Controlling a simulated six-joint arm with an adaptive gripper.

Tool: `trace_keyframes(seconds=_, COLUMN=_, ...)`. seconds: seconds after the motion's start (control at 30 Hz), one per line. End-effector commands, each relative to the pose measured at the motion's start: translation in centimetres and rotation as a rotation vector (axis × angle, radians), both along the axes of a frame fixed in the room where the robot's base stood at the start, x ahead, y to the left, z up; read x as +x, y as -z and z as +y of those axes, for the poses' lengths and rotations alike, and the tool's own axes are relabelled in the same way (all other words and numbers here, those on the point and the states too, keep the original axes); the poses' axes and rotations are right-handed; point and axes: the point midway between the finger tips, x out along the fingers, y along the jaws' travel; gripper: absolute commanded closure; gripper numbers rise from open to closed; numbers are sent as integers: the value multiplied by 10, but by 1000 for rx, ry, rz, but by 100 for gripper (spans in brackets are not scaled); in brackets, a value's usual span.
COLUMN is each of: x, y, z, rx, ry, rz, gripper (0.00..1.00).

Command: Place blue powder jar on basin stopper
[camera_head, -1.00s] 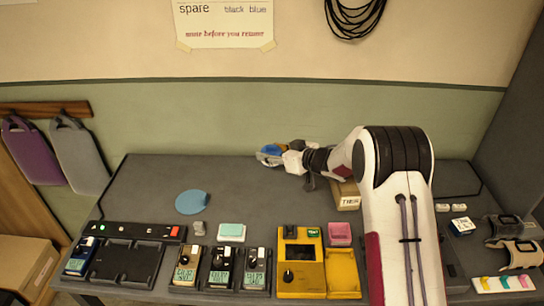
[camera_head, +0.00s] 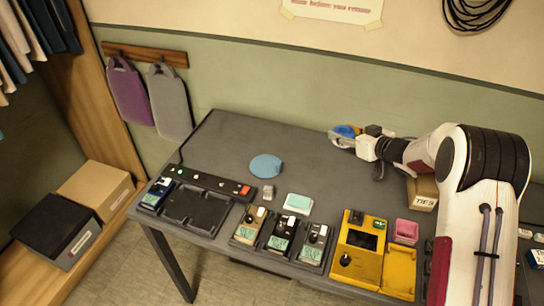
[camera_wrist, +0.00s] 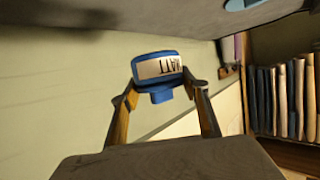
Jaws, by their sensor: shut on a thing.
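The blue powder jar (camera_head: 346,131), with a pale label reading "MATT" in the wrist view (camera_wrist: 157,67), is held between the fingertips of my gripper (camera_head: 343,137). The two fingers show on either side of the jar in the wrist view (camera_wrist: 160,88). The basin stopper (camera_head: 266,166) appears to be the flat, light-blue round disc with a small tab, lying bare on the grey table. My gripper is to the right of the disc and farther back, near the wall side, apart from it. A piece of the disc shows at the top right of the wrist view (camera_wrist: 240,4).
Along the table front stand a black tray (camera_head: 192,209), several small devices and a yellow device (camera_head: 361,252). A mint block (camera_head: 298,203), a small grey item (camera_head: 268,192) and a pink block (camera_head: 406,231) lie nearby. A "TIES" box (camera_head: 423,193) stands by my arm. Table around the disc is clear.

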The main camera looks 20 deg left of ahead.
Motion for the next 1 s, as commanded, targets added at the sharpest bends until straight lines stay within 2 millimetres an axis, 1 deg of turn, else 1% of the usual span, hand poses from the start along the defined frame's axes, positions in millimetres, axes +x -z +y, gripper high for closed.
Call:
trace_keyframes(seconds=0.03, x=-4, y=-2, z=14, rx=1, ry=-18, rz=-2, gripper=82)
trace_keyframes(seconds=0.17, x=-17, y=-5, z=50, rx=1, ry=-63, rz=-2, gripper=82)
trace_keyframes(seconds=0.3, x=-31, y=-11, z=91, rx=0, ry=-89, rz=-1, gripper=82)
trace_keyframes(seconds=0.6, x=-59, y=-24, z=169, rx=1, ry=-96, rz=-2, gripper=82)
trace_keyframes(seconds=0.77, x=-75, y=-29, z=205, rx=1, ry=-80, rz=-2, gripper=82)
trace_keyframes(seconds=0.87, x=-83, y=-30, z=221, rx=1, ry=-65, rz=0, gripper=82)
trace_keyframes(seconds=1.0, x=-91, y=-31, z=236, rx=1, ry=-41, rz=0, gripper=82)
